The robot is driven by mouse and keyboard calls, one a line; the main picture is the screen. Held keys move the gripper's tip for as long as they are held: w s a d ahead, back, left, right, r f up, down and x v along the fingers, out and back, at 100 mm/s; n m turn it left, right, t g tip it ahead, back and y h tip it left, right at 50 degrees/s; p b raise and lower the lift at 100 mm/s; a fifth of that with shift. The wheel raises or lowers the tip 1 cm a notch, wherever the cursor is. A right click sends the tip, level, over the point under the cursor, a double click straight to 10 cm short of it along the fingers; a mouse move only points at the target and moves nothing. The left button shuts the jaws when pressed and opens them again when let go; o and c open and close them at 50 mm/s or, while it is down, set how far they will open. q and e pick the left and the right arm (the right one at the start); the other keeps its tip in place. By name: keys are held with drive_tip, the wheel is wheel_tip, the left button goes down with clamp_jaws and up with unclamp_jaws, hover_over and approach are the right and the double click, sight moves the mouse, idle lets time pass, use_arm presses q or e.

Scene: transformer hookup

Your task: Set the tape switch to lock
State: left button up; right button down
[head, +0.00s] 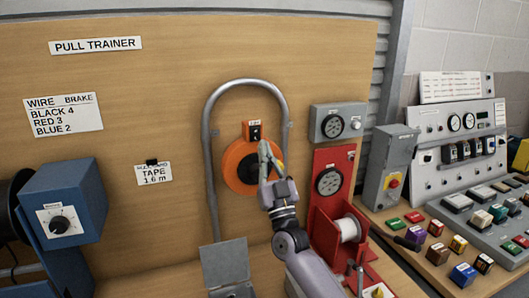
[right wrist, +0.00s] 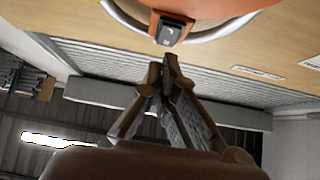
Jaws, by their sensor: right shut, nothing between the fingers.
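The orange tape reel (head: 238,163) hangs on the wooden board inside a bent grey pipe. My right gripper (head: 265,146) is shut and empty, in front of the reel and just below the switch. In the right wrist view its fingertips (right wrist: 168,60) are together; I cannot tell whether they touch the switch. The switch's lettering is too small to read. My left gripper is not in view.
The grey pipe (head: 207,150) arches closely around the reel. A grey gauge box (head: 338,123) and a red winch panel (head: 333,160) stand to the right. A blue dial box (head: 62,217) is at left.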

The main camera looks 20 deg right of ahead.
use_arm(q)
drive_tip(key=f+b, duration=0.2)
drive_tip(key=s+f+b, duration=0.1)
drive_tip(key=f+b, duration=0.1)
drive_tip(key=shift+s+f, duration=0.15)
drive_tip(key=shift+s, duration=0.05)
use_arm(e)
drive_tip(key=f+v, duration=0.1)
drive_tip(key=v, duration=0.9)
drive_tip(key=shift+w, duration=0.25)
